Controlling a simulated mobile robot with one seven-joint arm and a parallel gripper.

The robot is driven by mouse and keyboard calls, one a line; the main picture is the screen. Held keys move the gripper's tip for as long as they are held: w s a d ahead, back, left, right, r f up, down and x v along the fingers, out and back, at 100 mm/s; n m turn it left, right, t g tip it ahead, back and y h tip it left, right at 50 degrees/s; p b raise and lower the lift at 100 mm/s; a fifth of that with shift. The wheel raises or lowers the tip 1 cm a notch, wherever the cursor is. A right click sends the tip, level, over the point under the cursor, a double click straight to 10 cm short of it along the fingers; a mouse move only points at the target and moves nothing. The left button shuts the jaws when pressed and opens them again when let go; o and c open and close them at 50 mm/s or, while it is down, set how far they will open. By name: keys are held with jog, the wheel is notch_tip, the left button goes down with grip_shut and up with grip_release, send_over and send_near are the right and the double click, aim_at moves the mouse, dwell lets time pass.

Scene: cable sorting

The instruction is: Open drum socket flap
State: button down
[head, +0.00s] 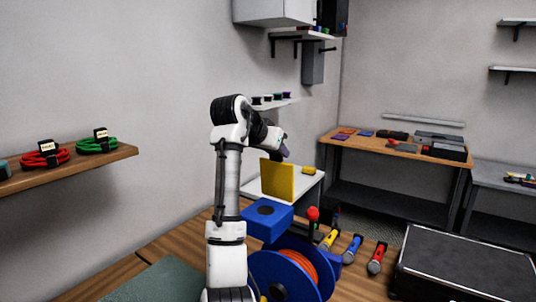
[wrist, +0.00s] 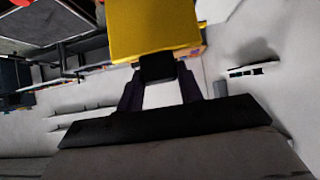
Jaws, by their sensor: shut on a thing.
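The blue cable drum (head: 262,277) with an orange cable (head: 300,264) stands on the wooden bench. A blue socket box (head: 280,217) with a dark round patch on its top sits above it. The yellow flap (head: 277,181) stands nearly upright at the back of the box, so the box top is uncovered. My gripper (head: 284,154) is at the flap's upper edge. In the wrist view, my gripper (wrist: 158,73) is shut on a black tab at the edge of the yellow flap (wrist: 155,28). The tab's contact with the fingers is partly dark.
A black case (head: 465,271) is at the lower right. A shelf (head: 75,166) with coiled cables is on the left wall.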

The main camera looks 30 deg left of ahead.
jog(key=shift+w+r, duration=0.25)
jog(key=shift+r, duration=0.1)
dwell(0.3)
jog(key=c, duration=0.9)
grip_release()
jog(key=shift+f, duration=0.15)
jog(key=shift+s, duration=0.1)
jog(key=b+v, duration=0.4)
jog(key=v, duration=0.9)
jog(key=shift+s+r, duration=0.1)
jog(key=shift+r, duration=0.3)
